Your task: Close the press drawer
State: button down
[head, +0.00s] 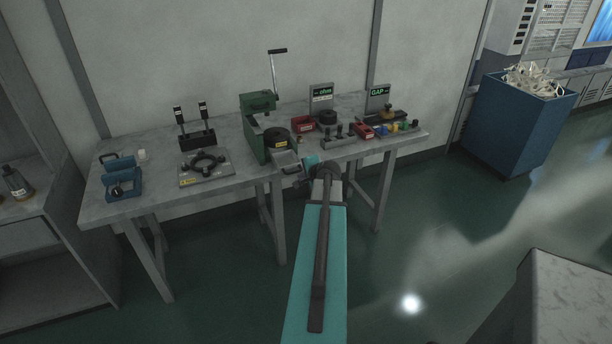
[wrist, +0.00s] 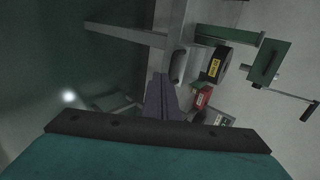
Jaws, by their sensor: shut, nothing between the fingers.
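The green press (head: 256,128) stands mid-table with its lever raised. Its grey drawer (head: 284,158) sticks out toward the table's front edge. A round black die with a yellow label (head: 277,138) sits at the drawer; the same die shows in the wrist view (wrist: 214,64). The drawer's front handle (wrist: 179,66) shows in the wrist view. My gripper (wrist: 160,80) is shut and empty, its purple fingers close to the handle. I cannot tell whether they touch it. In the head view my arm's end largely hides the gripper, just right of the drawer front.
Left on the table (head: 110,208) are a blue device (head: 122,180), a plate with a black ring (head: 206,166) and a two-lever stand (head: 195,135). Right of the press are red boxes (head: 304,124), small parts and a GAP sign (head: 378,94). A blue bin (head: 505,125) stands farther right.

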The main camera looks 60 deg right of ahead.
aim_at(287, 164)
jog(key=shift+w+d+f+p, duration=0.3)
jog(key=shift+w+d, duration=0.15)
jog(key=shift+w, duration=0.2)
jog(key=shift+w+d+f+p, duration=0.3)
jog(key=shift+w+d, duration=0.2)
jog(key=shift+w, duration=0.15)
jog(key=shift+w+d+f+p, duration=0.3)
jog(key=shift+w+d, duration=0.15)
jog(key=shift+w, duration=0.2)
jog(key=shift+w, duration=0.1)
jog(key=w+d, duration=0.2)
jog(key=w, duration=0.1)
jog(key=w+d, duration=0.2)
jog(key=w, duration=0.1)
jog(key=w+d+b, duration=0.1)
jog(key=w+d, duration=0.2)
jog(key=shift+w, duration=0.15)
jog(key=shift+w+d, duration=0.3)
jog(key=shift+w, duration=0.1)
jog(key=shift+r, duration=0.15)
jog(key=shift+a, duration=0.1)
